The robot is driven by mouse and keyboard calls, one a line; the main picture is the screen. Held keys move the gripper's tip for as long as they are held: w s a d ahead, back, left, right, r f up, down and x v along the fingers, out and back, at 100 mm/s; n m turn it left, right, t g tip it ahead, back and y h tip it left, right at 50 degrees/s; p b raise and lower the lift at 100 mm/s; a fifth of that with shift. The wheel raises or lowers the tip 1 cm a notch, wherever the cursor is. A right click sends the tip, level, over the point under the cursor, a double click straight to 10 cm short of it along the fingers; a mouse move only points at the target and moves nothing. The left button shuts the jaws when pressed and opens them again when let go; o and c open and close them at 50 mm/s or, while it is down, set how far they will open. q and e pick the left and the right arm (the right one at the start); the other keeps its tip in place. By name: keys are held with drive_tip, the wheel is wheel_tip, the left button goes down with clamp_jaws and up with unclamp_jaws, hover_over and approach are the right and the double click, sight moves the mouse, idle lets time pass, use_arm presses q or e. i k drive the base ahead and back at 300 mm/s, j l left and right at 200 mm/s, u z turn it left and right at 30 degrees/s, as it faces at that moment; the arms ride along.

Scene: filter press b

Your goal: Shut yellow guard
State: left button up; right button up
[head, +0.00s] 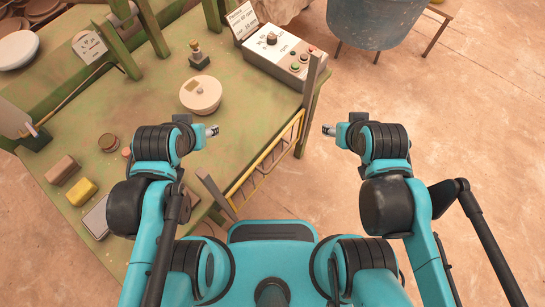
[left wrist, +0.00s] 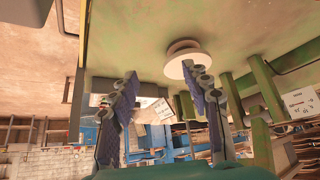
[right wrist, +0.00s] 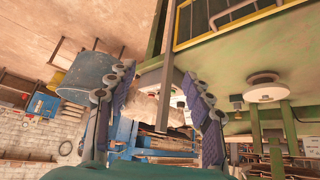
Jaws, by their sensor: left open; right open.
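The yellow guard (head: 277,150) is a barred yellow frame along the near right edge of the green table, between two upright posts. Its top bar and bars also show at the top of the right wrist view (right wrist: 240,20). I cannot tell whether it hangs below the edge or stands at it. My left gripper (head: 212,130) is open and empty, over the table to the left of the guard. My right gripper (head: 328,130) is open and empty, to the right of the guard, beyond the table edge. Neither gripper touches the guard.
A blue tub (head: 375,22) stands at the back right. The floor at right is clear.

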sight(301, 114)
drive_tip(key=k+l+z, duration=0.15)
drive_tip(key=k+l, duration=0.15)
drive_tip(key=k+l+z, duration=0.1)
drive_tip(key=k+l, duration=0.15)
drive_tip(key=k+l+z, duration=0.15)
drive_tip(key=l, duration=0.35)
drive_tip(key=k+l+z, duration=0.15)
drive_tip(key=k+l, duration=0.2)
